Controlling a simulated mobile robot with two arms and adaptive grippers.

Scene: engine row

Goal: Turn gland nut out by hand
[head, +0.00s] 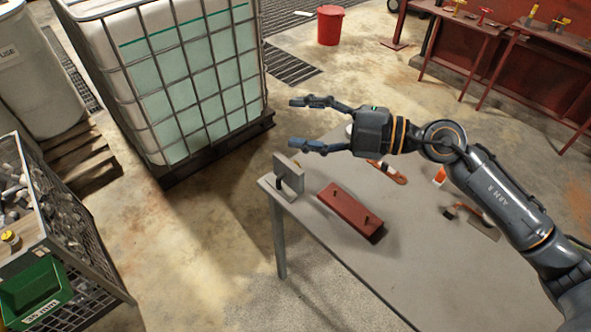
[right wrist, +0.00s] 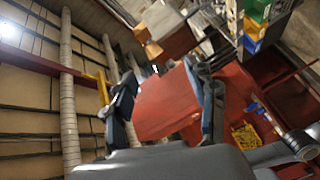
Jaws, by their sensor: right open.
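A grey upright plate on a foot (head: 289,175) stands at the near left corner of the grey table (head: 420,275). A small dark fitting (head: 279,184) shows at its left side; I cannot tell whether this is the gland nut. My right gripper (head: 296,124) is open and empty, its fingers pointing left, and appears above and beyond the plate. In the right wrist view its two fingers (right wrist: 160,68) stand apart with nothing between them up close. My left gripper is not in view.
A red block with two pins (head: 351,212) lies on the table right of the plate. Orange-handled tools (head: 388,172) lie behind it. A caged white tank (head: 185,75) stands at left; a mesh bin with a green box (head: 35,290) is at lower left. A red bucket (head: 330,25) stands farther back.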

